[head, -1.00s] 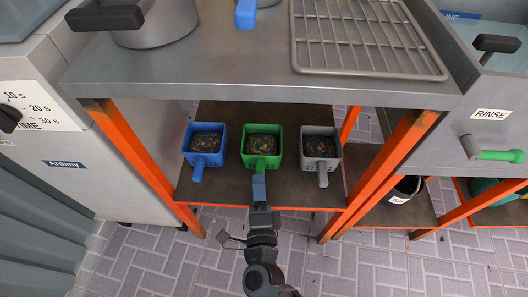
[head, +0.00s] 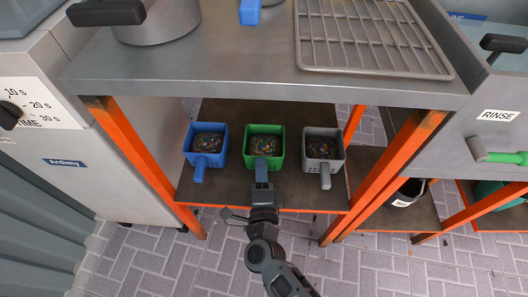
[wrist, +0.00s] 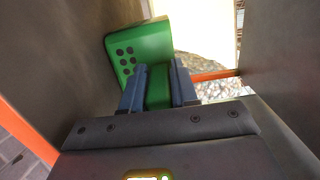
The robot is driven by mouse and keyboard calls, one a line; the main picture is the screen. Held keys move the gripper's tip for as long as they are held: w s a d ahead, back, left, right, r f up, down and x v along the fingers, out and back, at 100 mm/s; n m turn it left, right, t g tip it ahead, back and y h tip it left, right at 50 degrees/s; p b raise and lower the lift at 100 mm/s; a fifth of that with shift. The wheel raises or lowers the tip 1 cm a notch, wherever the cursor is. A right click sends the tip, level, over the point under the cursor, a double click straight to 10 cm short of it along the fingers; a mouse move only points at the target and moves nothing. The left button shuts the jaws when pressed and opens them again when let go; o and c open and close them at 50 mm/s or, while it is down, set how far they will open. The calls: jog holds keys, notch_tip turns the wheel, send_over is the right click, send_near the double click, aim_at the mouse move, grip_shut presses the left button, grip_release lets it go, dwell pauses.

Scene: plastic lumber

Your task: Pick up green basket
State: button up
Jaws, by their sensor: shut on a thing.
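The green basket (head: 264,132) stands on the lower shelf between two other baskets, with dark speckled bits inside. Its handle points toward me and is mostly hidden by my gripper in the head view. My gripper (head: 262,176) reaches in from the front of the shelf. In the wrist view my gripper (wrist: 159,88) has its two blue-grey fingers on both sides of the green handle, shut on it. The basket's holed green wall (wrist: 140,45) shows just beyond the fingers. In the head view the basket appears to rest on the shelf.
A blue basket (head: 207,134) stands to the left and a grey basket (head: 322,138) to the right, with small gaps. The steel worktop (head: 220,75) overhangs the shelf (head: 222,191). Orange legs (head: 130,145) stand at both sides. A wire rack (head: 370,40) lies on top.

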grip_shut()
jog(key=shift+r, duration=0.15)
